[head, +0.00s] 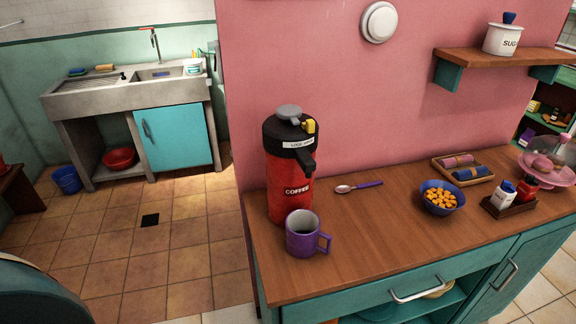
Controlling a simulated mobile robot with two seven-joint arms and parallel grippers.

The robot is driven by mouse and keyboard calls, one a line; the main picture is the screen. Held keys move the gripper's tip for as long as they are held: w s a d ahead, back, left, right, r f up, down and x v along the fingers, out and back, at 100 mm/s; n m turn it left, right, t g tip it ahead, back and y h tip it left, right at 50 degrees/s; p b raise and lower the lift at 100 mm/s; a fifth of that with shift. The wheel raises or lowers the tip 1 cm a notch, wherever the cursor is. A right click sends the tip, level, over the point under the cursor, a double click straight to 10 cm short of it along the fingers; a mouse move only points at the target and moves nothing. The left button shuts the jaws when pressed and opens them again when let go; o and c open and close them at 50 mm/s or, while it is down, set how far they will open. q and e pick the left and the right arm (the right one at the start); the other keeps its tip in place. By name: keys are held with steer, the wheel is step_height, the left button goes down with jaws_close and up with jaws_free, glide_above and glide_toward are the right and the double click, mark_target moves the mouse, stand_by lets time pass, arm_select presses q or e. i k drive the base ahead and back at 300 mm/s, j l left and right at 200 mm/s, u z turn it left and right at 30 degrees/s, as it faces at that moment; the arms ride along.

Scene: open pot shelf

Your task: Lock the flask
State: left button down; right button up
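A red coffee flask (289,190) with a black top stands upright at the left end of the wooden counter. Its top carries a grey round pump knob (289,112), a white label strip that seems to read "LOCK" something, a small yellow piece (310,126) and a black spout facing front right. Neither of my grippers shows in the head view.
On the counter (370,245) lie a spoon (358,187), a blue bowl (442,198) of orange pieces, a tray of rolled cloths (463,169) and a condiment caddy (508,206). A shelf (500,58) with a sugar jar hangs at right. The counter's front middle is clear.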

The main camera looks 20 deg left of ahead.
mark_target(308, 125)
steer(key=k+l+z, duration=0.15)
steer(key=l, duration=0.5)
steer(key=k+l+z, duration=0.1)
steer(key=l, duration=0.55)
steer(key=l+z, duration=0.15)
steer(key=l, duration=0.5)
steer(key=k, duration=0.05)
